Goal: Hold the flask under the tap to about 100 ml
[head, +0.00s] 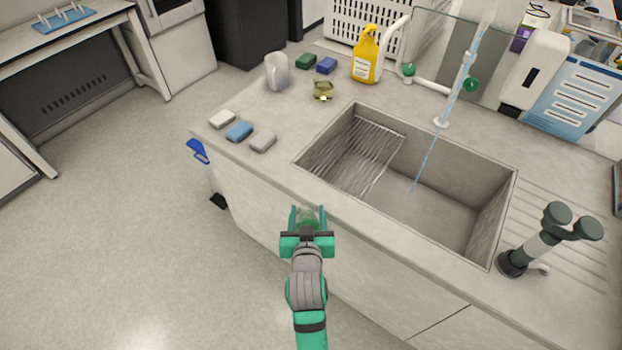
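My gripper (307,212) is in front of the sink counter, at the lower middle of the head view. Its two green fingers stand on either side of a small, clear, greenish glass thing (307,219), which looks like the flask. The fingers seem closed on it; its shape, level and contents are mostly hidden. The tap (441,121) stands behind the sink with green handles. A thin blue stream of water (428,158) runs down into the sink (440,208). The flask is apart from the stream, to its left and nearer to me.
A dark green stand with round tops (540,240) is right of the sink. Sponges (239,131), a pitcher (277,71), a small olive item (323,90) and a yellow bottle (366,55) stand left and behind. The floor (130,220) at left is clear.

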